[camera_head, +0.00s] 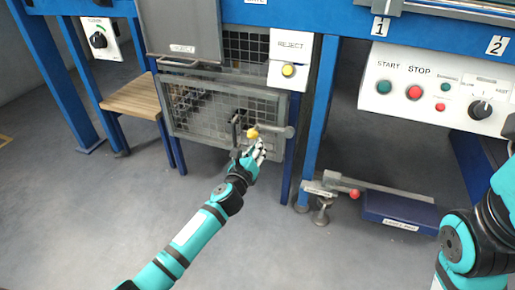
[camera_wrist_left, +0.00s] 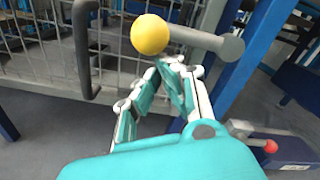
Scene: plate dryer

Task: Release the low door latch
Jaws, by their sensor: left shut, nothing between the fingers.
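The low door latch is a grey bar (camera_head: 273,130) with a yellow ball knob (camera_head: 252,133), on the lower right of a wire-mesh door (camera_head: 190,118). In the left wrist view the bar (camera_wrist_left: 205,40) lies roughly level, with the yellow ball (camera_wrist_left: 150,34) at its left end and a grey round pivot at its right. My left gripper (camera_head: 259,149) is shut and empty, just below the latch. In the left wrist view its fingertips (camera_wrist_left: 172,64) are close below the bar, right of the ball; contact cannot be told. My right arm shows at the right edge, its gripper out of view.
A dark door handle (camera_wrist_left: 85,50) stands upright left of the ball. A blue post (camera_head: 318,120) rises right of the door. A red-knobbed foot pedal (camera_head: 398,208) is low to the right. A wooden shelf (camera_head: 133,97) is left. The floor in front is clear.

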